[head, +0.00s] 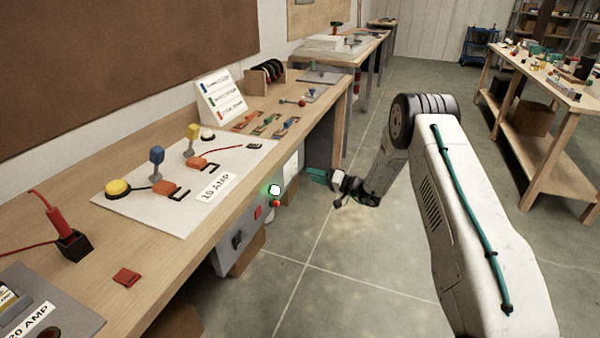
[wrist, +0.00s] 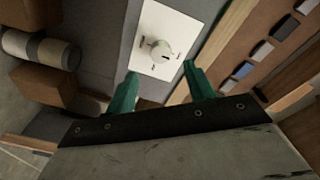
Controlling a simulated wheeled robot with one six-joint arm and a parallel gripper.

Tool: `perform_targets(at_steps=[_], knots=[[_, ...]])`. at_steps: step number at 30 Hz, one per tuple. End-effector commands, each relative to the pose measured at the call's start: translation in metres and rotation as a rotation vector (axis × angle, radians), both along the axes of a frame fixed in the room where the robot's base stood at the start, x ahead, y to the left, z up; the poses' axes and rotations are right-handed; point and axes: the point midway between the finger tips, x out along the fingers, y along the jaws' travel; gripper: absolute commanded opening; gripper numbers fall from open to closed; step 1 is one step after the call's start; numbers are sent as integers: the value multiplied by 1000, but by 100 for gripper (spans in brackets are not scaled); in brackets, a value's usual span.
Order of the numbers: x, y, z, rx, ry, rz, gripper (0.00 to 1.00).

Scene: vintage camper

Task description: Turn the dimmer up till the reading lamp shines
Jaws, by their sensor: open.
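I cannot tell how far off the knob is, and no contact shows. In the head view my gripper (head: 317,174) is low beside the bench front, near a pale panel (head: 292,166) there. I cannot make out a reading lamp for certain.
The long wooden bench (head: 120,262) fills the left, with a white switch board (head: 215,160) on top. A grey box (head: 236,240) with a switch and a glowing white-green light (head: 274,189) is on its front. Open floor lies right; another table (head: 548,85) stands far right.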

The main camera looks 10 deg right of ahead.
Motion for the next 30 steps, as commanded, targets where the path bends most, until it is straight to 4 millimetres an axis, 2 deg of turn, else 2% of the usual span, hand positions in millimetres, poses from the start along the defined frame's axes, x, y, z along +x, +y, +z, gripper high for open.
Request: perform_targets(at_steps=[6, 12, 23, 28, 30], knots=[[23, 28, 0, 0, 0, 4, 53], [39, 47, 0, 0, 2, 4, 53], [44, 52, 0, 0, 3, 2, 53], [44, 51, 1, 0, 3, 2, 9], [44, 51, 1, 0, 3, 2, 9]])
